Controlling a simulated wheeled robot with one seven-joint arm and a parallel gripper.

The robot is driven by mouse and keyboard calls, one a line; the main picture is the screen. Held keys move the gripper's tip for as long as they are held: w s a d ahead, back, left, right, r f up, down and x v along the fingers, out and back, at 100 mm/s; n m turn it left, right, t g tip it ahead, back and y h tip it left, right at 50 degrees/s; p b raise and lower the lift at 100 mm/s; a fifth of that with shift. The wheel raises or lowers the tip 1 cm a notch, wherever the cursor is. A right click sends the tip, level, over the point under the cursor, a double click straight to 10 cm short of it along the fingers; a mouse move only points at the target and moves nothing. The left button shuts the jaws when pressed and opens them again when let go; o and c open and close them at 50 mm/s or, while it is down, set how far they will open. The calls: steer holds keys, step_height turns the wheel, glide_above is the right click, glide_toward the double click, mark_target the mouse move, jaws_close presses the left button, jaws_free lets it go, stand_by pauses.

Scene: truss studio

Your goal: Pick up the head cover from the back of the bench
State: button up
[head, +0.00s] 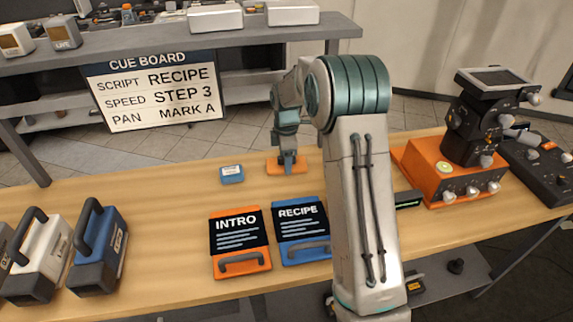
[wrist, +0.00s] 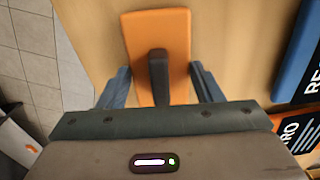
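The head cover, which I take to be the orange plate (head: 298,168) with a dark upright grip, lies at the back of the wooden bench. In the wrist view the orange plate (wrist: 172,28) fills the upper middle, and its dark grip (wrist: 158,75) stands between my fingers. My gripper (head: 287,160) points down over the plate. In the wrist view my gripper (wrist: 160,76) is open, with a finger on each side of the grip and gaps on both sides. The head view hides the fingertips' exact height.
A small blue box (head: 231,174) lies left of the plate. The INTRO card (head: 240,240) and RECIPE card (head: 302,228) lie in front. Handled cases (head: 98,250) stand at left. An orange unit (head: 440,172) stands at right. The cue board (head: 155,92) stands behind the bench.

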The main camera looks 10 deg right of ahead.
steer(key=shift+c, duration=0.7)
steer(key=shift+r, duration=0.2)
